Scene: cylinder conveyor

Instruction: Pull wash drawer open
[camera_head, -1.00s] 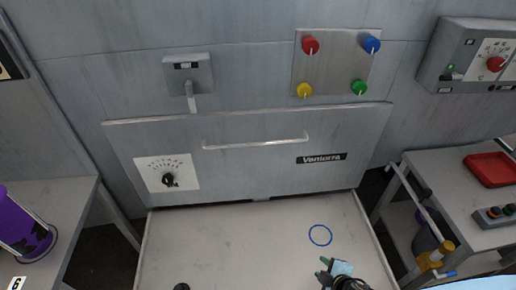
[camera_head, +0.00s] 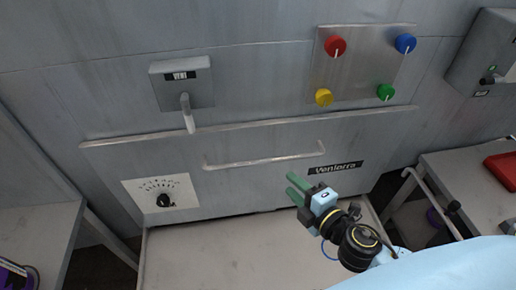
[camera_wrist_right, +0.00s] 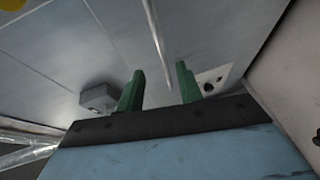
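The wash drawer (camera_head: 250,185) is a grey metal front with a dial panel on its left and a "Ventorra" label on its right. Its long horizontal bar handle (camera_head: 265,160) runs across the upper middle. My right gripper (camera_head: 293,184) has green fingers and is just below and in front of the right part of the handle, not around it. In the right wrist view the green fingers (camera_wrist_right: 158,88) are spread apart and empty, with the handle bar (camera_wrist_right: 157,30) ahead between them. My left gripper is not in view.
Above the drawer are a "VENT" lever box (camera_head: 182,80) and a panel (camera_head: 365,65) with red, blue, yellow and green knobs. A pale work surface (camera_head: 220,250) lies below. Side tables stand left and right, the right one with a red tray (camera_head: 502,168).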

